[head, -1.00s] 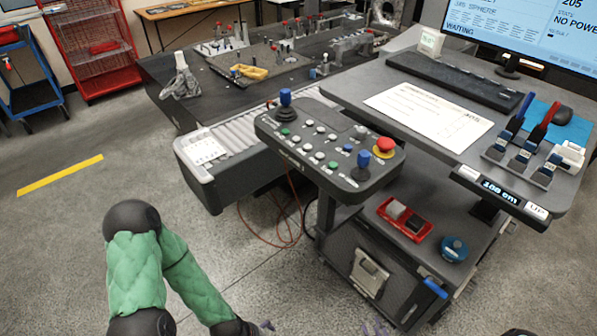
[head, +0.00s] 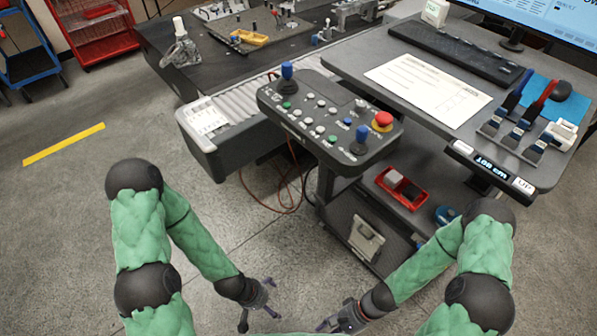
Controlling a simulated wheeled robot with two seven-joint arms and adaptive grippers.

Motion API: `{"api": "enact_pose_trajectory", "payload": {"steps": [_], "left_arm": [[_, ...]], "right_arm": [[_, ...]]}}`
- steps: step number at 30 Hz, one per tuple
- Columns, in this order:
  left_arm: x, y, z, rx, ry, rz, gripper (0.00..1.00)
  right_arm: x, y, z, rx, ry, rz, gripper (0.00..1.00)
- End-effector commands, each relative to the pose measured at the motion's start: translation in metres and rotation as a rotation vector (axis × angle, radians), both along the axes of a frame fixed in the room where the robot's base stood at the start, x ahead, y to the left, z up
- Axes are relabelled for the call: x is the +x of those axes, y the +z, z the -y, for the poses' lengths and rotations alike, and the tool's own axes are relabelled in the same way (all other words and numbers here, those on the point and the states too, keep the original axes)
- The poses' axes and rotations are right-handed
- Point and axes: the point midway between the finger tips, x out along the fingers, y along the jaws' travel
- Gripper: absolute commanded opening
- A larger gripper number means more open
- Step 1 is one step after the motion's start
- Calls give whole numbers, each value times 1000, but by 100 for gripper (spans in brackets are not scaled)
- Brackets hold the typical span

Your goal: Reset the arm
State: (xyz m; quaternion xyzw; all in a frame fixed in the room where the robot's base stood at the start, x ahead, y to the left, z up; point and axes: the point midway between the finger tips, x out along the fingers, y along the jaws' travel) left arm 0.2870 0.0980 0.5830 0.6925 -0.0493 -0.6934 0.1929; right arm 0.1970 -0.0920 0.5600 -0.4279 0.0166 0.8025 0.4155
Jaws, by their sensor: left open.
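My left arm comes in from the left in a green padded sleeve with black joints. Its gripper (head: 259,312) is open and empty, low over the floor in front of the console. My right arm comes in from the right in the same kind of green sleeve. Its gripper (head: 333,320) is at the bottom of the head view, to the right of the left gripper and apart from it. Its fingers are small and partly hidden, so I cannot tell if they are open. Neither gripper touches anything that I can see.
A control panel (head: 270,101) with buttons, blue joysticks and a red knob stands ahead. A grey desk (head: 345,62) with a keyboard (head: 452,78) is at right. A red tray (head: 401,188) sits on the lower shelf. Bare floor (head: 70,210) lies at left.

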Motion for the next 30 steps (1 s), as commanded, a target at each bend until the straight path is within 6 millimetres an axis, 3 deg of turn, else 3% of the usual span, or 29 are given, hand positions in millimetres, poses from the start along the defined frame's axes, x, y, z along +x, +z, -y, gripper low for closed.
{"api": "enact_pose_trajectory", "payload": {"steps": [4, 7, 15, 30], "left_arm": [[0, 12, 0, 0, 0, 0, 100], [0, 17, 0, 0, 0, 0, 100], [0, 26, 0, 0, 0, 0, 100], [0, 26, 0, 0, 0, 0, 100]], "right_arm": [[10, 9, 20, -167, 188, 128, 45], [31, 16, 26, -254, 267, 253, 45], [82, 44, 11, -318, 339, 537, 45], [90, 48, 6, -315, 339, 580, 45]]}}
